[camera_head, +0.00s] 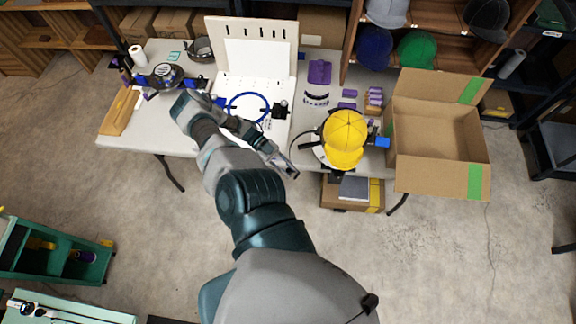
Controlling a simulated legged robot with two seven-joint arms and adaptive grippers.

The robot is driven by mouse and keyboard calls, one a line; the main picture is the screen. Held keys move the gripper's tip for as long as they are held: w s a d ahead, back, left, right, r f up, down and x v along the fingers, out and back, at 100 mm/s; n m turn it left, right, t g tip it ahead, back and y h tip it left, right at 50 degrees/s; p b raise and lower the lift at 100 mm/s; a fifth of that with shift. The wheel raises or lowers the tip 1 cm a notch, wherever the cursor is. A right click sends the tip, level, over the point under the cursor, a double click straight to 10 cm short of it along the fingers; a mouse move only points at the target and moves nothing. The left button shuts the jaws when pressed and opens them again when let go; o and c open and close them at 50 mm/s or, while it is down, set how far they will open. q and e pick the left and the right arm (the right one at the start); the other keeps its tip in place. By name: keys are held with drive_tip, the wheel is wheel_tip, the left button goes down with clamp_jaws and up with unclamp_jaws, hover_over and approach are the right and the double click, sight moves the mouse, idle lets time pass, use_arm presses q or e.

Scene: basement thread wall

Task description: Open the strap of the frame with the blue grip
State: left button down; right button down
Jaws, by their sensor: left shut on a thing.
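A yellow cap (345,138) sits on a round stand near the table's front edge. A blue grip (383,142) sticks out at its right side. A thin dark curved strip (296,142) bows out to the left of the cap. My left arm reaches over the table and bends back at the wrist. Its gripper (286,165) points toward the lower right, by the front edge, left of the cap. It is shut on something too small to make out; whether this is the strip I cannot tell. My right gripper is out of view.
A blue ring (249,108) lies by a white pegboard (252,45). A dark device with blue parts (166,76) stands at the table's left. An open cardboard box (436,178) is right of the cap. Purple pieces (320,72) lie behind it. Shelves line the back.

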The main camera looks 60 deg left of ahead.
use_arm(q)
drive_tip(key=c, duration=1.3)
unclamp_jaws()
drive_tip(key=shift+w+a+r, duration=0.1)
drive_tip(key=shift+w, duration=0.15)
drive_tip(key=v, duration=1.2)
drive_tip(key=shift+f, duration=0.25)
drive_tip(key=shift+a, duration=0.1)
